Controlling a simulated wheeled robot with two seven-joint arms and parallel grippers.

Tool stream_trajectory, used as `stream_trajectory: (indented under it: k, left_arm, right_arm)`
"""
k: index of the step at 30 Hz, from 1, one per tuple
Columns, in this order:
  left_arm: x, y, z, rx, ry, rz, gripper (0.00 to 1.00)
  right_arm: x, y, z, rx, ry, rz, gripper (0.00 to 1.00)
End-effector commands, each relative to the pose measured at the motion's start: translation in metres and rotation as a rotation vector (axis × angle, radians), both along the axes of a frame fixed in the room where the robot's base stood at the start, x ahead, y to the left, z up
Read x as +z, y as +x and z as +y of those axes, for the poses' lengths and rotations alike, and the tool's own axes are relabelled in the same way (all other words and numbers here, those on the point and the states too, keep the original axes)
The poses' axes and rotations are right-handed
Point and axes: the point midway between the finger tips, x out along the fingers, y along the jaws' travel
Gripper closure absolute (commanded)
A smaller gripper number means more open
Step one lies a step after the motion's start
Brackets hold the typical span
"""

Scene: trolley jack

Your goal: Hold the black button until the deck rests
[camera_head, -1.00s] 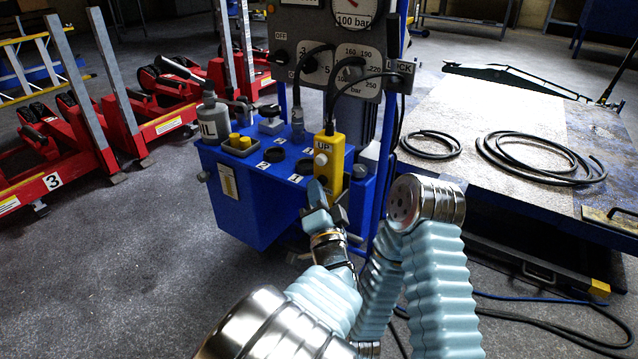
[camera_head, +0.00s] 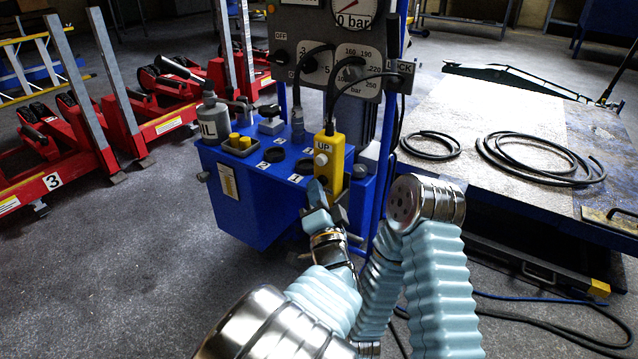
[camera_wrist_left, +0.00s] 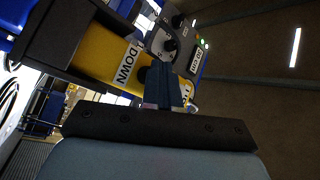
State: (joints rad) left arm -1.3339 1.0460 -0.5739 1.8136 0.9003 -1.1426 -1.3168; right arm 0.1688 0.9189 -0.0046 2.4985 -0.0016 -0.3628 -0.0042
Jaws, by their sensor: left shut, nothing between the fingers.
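The yellow pendant (camera_head: 331,152) stands at the front of the blue power unit, with a white button under its UP label. My left gripper (camera_head: 318,192) is shut and empty, with its tips at the pendant's lower part. In the left wrist view the closed fingers (camera_wrist_left: 165,88) reach the yellow face beside the DOWN label. The black button (camera_wrist_left: 144,75) shows only partly at the fingertips; they appear to touch it, but how far it is pressed is hidden. My right gripper is out of view.
The blue power unit (camera_head: 240,205) carries an oil bottle (camera_head: 211,118), and its gauge display (camera_head: 353,21) reads 0 bar. Hose coils (camera_head: 540,158) lie on the deck. Red column lifts (camera_head: 85,140) stand at the left. Floor at the left front is clear.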

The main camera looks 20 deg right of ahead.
Motion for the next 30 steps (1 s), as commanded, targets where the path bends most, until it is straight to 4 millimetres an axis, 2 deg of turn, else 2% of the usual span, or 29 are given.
stream_trajectory:
  k: [22,30]
  left_arm:
    - [0.0000,-0.0002,-0.0003,-0.001,0.000,0.000,1.00]
    - [-0.0002,-0.0058,0.0074,0.000,0.000,0.000,1.00]
  right_arm:
    - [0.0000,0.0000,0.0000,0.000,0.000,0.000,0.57]
    - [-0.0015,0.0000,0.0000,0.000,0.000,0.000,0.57]
